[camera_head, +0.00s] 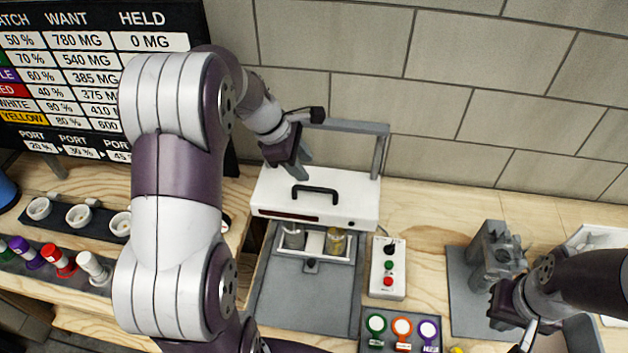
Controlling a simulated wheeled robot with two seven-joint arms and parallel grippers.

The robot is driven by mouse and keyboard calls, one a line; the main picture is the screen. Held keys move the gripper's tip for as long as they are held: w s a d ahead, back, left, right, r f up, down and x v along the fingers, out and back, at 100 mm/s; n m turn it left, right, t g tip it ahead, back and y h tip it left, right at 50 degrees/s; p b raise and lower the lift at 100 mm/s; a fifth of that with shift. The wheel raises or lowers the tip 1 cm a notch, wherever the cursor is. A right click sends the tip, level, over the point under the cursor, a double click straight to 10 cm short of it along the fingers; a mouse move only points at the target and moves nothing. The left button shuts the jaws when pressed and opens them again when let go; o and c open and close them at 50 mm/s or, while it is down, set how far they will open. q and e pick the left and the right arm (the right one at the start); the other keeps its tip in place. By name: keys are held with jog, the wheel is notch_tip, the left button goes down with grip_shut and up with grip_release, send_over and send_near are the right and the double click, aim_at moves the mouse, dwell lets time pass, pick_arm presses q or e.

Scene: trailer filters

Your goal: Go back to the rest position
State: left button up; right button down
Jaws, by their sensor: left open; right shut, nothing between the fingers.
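My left arm fills the left and middle of the head view. My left gripper (303,170) is open and empty, just above the white lid of a machine, behind its black handle (315,190). I cannot tell whether it touches the lid. My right arm comes in from the right edge. My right gripper (527,338) is shut with nothing in it, low at the right, in front of a grey metal fixture (493,258).
The white machine (330,213) holds small jars (336,241) in its front. Coloured-cap vials (60,262) and white cups (79,216) stand left.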

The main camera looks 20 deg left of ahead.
pick_arm(q)
jog(key=v, duration=0.2)
jog(key=shift+s+a+r, duration=0.1)
jog(key=shift+r, duration=0.2)
jog(key=s+d+f+m+g+y+b, duration=0.1)
jog(key=s+d+f+m+y+b, duration=0.1)
jog(key=s+f+m, duration=0.4)
jog(key=s+d+f+m+y+b, duration=0.1)
jog(key=s+d+f+m+b, duration=0.3)
jog(key=s+m, duration=0.5)
jog(key=d+f+m, duration=0.2)
jog(key=m, duration=0.3)
jog(key=shift+m+g+y, duration=0.3)
jog(key=shift+g+y, duration=0.1)
jog(key=shift+s+d+r, duration=0.1)
jog(key=shift+s+d, duration=0.05)
jog(key=shift+s, duration=0.1)
